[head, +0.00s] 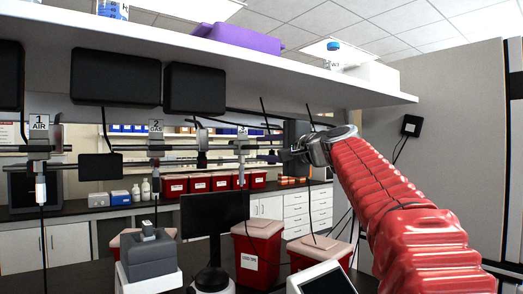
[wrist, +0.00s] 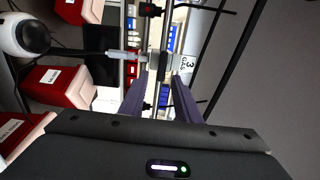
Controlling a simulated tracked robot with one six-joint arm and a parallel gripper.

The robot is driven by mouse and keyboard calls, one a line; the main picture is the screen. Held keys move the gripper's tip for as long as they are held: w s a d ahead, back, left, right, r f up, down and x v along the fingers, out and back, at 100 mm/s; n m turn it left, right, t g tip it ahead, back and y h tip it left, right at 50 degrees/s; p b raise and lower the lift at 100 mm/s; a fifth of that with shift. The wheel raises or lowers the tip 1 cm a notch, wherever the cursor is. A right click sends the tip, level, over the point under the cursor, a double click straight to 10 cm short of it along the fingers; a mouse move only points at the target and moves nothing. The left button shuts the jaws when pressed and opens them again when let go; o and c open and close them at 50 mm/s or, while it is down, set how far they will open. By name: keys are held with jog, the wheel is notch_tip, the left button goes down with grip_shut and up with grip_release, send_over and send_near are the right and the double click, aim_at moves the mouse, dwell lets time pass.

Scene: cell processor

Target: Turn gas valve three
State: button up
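Gas valve three, with its white "3" label (head: 243,131), is on the pipe rail under the shelf, right of valves one and two in the head view. In the wrist view its "3 GAS" label (wrist: 187,65) appears turned sideways, beside a grey valve body. My gripper (head: 285,147) is at the end of the red-sleeved arm, just right of valve three. In the wrist view my gripper (wrist: 160,82) has two dark purple fingers spread apart, pointing at the valve. The valve's middle shows between them. I cannot tell whether either finger touches it.
Valve one (head: 39,124) and valve two (head: 155,128) sit further left on the rail. The white shelf (head: 300,82) overhangs the rail, and thin black cables hang near the gripper. Red bins (head: 257,240) and a dark monitor (head: 214,213) stand below.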

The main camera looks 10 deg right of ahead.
jog(key=v, duration=1.1)
jog(key=shift+s, duration=0.25)
jog(key=shift+f, duration=0.1)
